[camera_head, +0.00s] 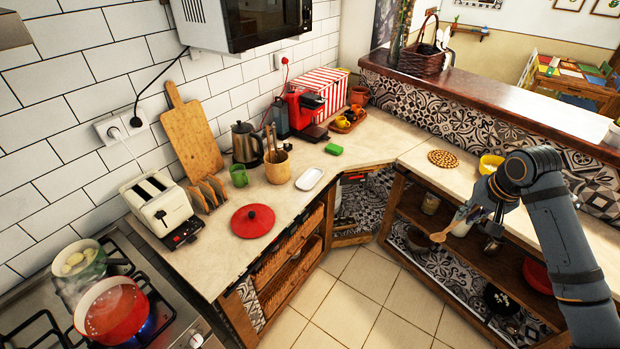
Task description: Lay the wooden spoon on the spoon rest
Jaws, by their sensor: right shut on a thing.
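The wooden spoon (439,237) is held by my right gripper (468,213), near the front edge of the right-hand counter. Its round bowl points down and to the left, and the gripper hides part of its handle. A small white oval dish, which looks like the spoon rest (309,179), lies empty on the left counter near its front edge. My right gripper is well to the right of this dish, with the floor gap between the counters partly between them. My left gripper is out of view.
A wooden utensil pot (278,167) stands left of the dish, and a green sponge (333,149) lies behind it. A red lid (253,221) lies nearer. A woven trivet (443,158) and a yellow bowl (490,164) are on the right counter. Open shelves (470,247) are below.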

